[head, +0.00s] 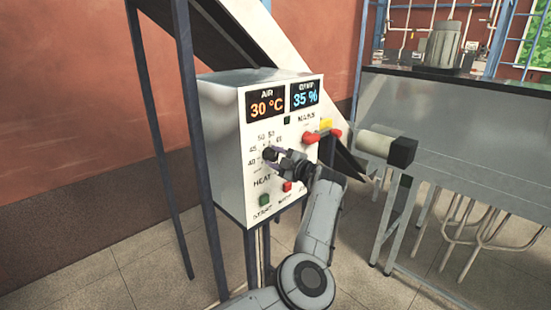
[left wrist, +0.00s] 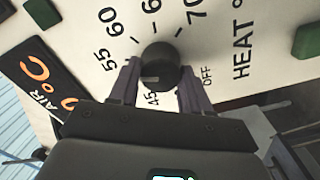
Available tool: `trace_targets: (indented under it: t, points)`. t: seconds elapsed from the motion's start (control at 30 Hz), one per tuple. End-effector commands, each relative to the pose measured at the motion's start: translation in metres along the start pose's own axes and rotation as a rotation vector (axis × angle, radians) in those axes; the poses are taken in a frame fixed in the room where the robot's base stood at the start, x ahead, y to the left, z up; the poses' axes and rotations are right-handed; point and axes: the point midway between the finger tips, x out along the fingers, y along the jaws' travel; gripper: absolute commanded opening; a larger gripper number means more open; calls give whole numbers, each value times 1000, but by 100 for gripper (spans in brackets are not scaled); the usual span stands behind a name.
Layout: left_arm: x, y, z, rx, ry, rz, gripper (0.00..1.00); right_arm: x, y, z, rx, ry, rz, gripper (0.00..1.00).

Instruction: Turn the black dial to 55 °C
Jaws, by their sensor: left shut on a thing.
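The black dial (left wrist: 160,66) sits on the white front panel of the control box, above the word HEAT. My left gripper (left wrist: 158,85) is shut on it, one finger on each side, in the left wrist view. The dial's white pointer mark faces left there, toward one finger, a little below the direction of the printed 55. The marks 45, 55, 60, 70 and OFF show around it; part of the scale is hidden by the fingers. In the head view my left gripper (head: 276,157) covers most of the dial. My right gripper is not in view.
The control box (head: 222,125) has an AIR display (head: 266,106) reading 30 °C and another display (head: 305,94) reading 35 %. Blue posts stand at the left.

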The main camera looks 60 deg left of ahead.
Motion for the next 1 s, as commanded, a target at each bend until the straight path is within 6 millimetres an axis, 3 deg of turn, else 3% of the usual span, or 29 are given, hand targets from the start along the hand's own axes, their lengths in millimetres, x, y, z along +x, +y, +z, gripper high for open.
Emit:
trace_targets:
  t: [0.03,0.2,0.63,1.0]
  points:
    - [0,0,0,0,-1,0,49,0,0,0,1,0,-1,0]
    - [0,0,0,0,-1,0,73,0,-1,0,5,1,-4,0]
    - [-10,-1,1,-1,-2,1,73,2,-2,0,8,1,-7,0]
    - [-69,-1,2,-1,-4,1,73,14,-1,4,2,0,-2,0]
